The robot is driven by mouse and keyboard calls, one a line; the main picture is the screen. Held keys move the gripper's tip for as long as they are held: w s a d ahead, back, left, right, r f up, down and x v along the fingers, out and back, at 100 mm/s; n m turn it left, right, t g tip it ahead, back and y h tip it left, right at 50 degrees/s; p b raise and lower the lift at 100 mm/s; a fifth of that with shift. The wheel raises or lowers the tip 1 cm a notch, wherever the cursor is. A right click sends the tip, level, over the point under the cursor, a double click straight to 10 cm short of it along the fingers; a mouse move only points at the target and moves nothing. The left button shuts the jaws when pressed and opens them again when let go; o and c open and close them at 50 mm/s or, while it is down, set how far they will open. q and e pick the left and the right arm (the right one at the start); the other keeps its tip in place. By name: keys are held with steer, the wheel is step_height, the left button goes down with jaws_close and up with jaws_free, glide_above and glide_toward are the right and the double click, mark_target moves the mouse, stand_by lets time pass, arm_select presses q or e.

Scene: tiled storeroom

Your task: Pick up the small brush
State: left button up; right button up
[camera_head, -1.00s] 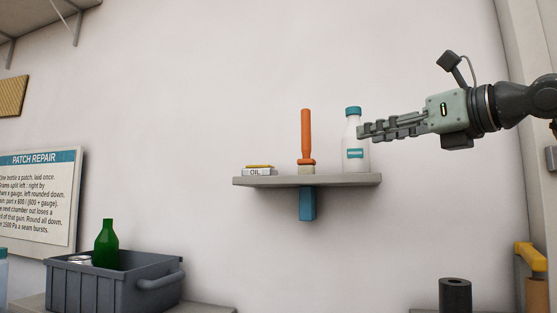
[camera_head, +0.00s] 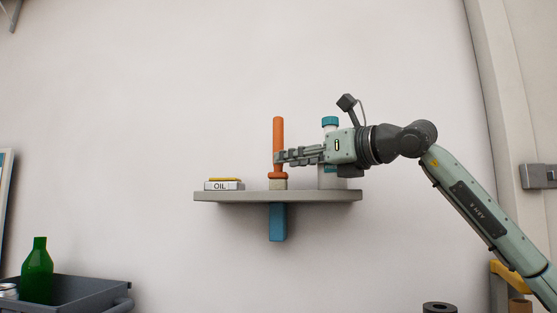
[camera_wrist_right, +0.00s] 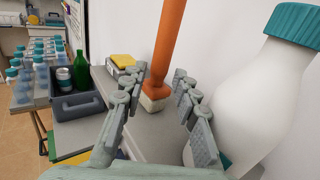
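The small brush (camera_head: 278,135) has an orange handle and a short pale bristle block. It stands upright, bristles down, on a grey wall shelf (camera_head: 320,197). My right gripper (camera_head: 281,158) reaches in from the right at the height of the lower handle. In the right wrist view the gripper (camera_wrist_right: 159,72) is open, its fingers apart, with the brush (camera_wrist_right: 168,45) showing between the fingertips. I cannot tell whether a finger touches it. My left gripper is not in view.
A white bottle with a teal cap (camera_head: 330,122) stands on the shelf behind my right gripper, close beside it in the wrist view (camera_wrist_right: 250,110). An OIL box (camera_head: 222,186) lies left of the brush. A grey crate (camera_head: 85,292) with a green bottle (camera_head: 37,272) is lower left.

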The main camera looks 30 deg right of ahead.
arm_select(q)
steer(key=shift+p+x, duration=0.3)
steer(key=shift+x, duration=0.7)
arm_select(e)
steer(key=x, duration=0.4)
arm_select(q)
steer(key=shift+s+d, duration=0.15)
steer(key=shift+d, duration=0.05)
arm_select(e)
jaws_close()
